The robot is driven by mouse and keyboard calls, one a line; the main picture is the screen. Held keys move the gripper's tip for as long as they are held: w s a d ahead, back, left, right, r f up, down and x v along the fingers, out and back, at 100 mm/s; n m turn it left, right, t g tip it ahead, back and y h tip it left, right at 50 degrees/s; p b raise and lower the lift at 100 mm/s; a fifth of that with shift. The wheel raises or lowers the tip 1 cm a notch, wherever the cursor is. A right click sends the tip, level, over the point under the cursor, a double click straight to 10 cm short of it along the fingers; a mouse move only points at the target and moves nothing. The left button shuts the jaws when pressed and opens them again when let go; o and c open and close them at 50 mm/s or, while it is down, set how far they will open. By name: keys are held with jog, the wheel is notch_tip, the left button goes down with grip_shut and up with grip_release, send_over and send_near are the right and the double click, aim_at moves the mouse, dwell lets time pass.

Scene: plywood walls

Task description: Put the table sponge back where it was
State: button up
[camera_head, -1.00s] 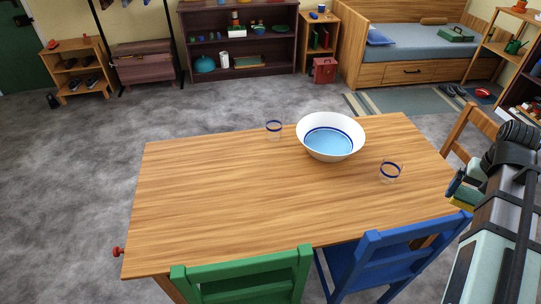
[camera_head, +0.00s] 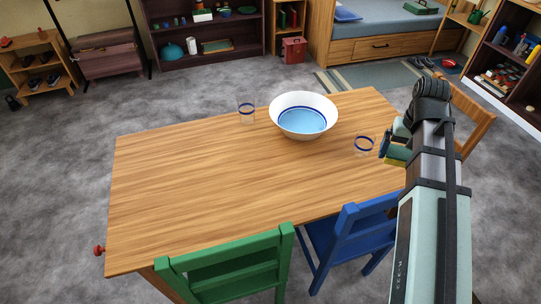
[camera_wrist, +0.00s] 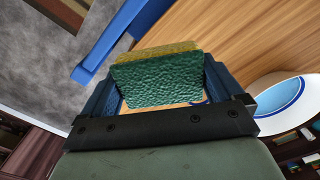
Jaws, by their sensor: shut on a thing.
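The table sponge, green on one side and yellow on the other, is held in my gripper; it fills the middle of the wrist view (camera_wrist: 158,82). My gripper's blue fingers (camera_wrist: 160,88) stand at its left and right ends. In the head view my gripper (camera_head: 388,148) is over the right end of the wooden table (camera_head: 200,180), close to a clear glass with a blue band. The sponge (camera_head: 397,161) shows there only as a small yellow-green piece, partly hidden by my arm.
A white bowl with a blue inside (camera_head: 303,117) stands near the table's far edge. Clear blue-banded glasses stand left (camera_head: 246,112) and right (camera_head: 365,146) of it. Green (camera_head: 225,265) and blue (camera_head: 345,235) chairs stand at the near side. The table's left half is clear.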

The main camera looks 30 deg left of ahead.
jog(key=s+a+f+n, duration=0.1)
jog(key=s+a+n, duration=0.25)
jog(key=a, duration=0.95)
jog(key=s+a+f+n, duration=0.2)
jog(key=s+a, duration=0.2)
jog(key=a, duration=0.8)
jog(key=n, duration=0.1)
send_near(193, 168)
jog(key=shift+a+f, duration=0.1)
jog(key=shift+f, duration=3.25)
jog(key=shift+f, duration=0.1)
jog(key=o, duration=0.6)
jog(key=shift+o, duration=0.2)
